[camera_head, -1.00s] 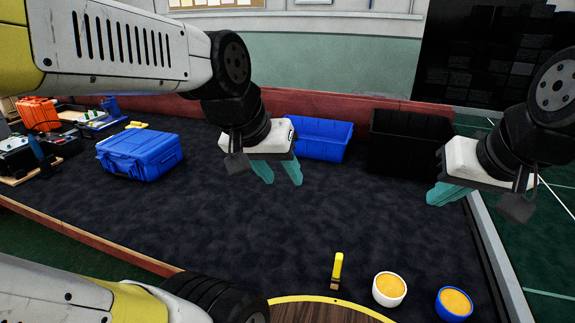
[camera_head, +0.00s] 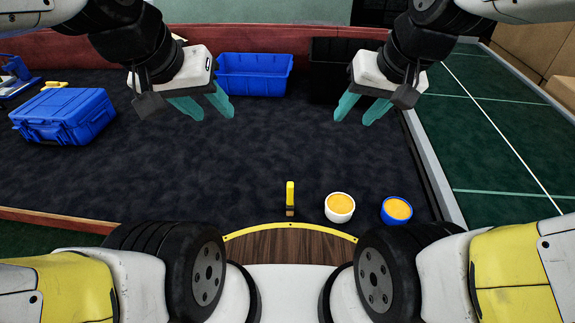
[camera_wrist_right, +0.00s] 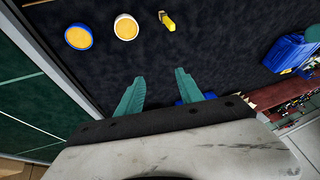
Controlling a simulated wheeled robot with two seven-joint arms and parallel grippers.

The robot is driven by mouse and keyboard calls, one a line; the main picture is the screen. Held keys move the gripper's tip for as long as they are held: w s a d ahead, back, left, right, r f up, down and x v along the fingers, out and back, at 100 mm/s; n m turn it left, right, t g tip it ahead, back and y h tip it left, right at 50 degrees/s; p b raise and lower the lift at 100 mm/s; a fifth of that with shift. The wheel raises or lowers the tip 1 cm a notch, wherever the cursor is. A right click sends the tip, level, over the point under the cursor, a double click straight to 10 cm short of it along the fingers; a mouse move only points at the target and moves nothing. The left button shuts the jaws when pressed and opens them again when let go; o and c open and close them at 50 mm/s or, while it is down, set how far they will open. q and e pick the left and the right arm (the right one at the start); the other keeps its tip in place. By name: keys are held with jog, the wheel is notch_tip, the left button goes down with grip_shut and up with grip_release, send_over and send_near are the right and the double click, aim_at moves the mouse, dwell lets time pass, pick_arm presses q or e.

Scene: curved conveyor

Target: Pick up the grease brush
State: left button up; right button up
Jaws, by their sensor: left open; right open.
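The grease brush (camera_head: 290,198) has a yellow handle and a darker brown end. It lies on the dark mat near its front edge, left of two bowls in the head view. It also shows at the top of the right wrist view (camera_wrist_right: 167,20). My left gripper (camera_head: 203,106) is open and empty above the mat, up and left of the brush. My right gripper (camera_head: 358,108) is open and empty, up and right of the brush. Its fingers also show in the right wrist view (camera_wrist_right: 160,92), apart from the brush.
A white bowl (camera_head: 340,207) and a blue bowl (camera_head: 397,210), both with orange-yellow contents, stand right of the brush. A blue case (camera_head: 65,116) is at left. A blue bin (camera_head: 255,75) and a black bin (camera_head: 325,55) stand at the back. The middle of the mat (camera_head: 270,140) is clear.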

jog(key=w+a+f+g, duration=0.2)
jog(key=w+a+f, duration=0.1)
jog(key=f, duration=0.3)
jog(key=w+a+f+g, duration=0.1)
jog(key=w+a+f, duration=0.2)
jog(key=a+f, duration=0.15)
jog(key=g+h, duration=0.2)
send_over(290, 196)
jog(key=d, duration=0.1)
jog(key=shift+m, duration=0.3)
jog(key=f, duration=1.3)
jog(key=shift+w+f, duration=0.3)
jog(key=shift+w, duration=0.05)
jog(key=shift+f+h, duration=0.3)
jog(key=shift+f, duration=0.35)
jog(key=f, duration=0.5)
jog(key=a+f, duration=0.1)
jog(key=f, duration=0.1)
jog(key=shift+w+f, duration=0.25)
grip_shut()
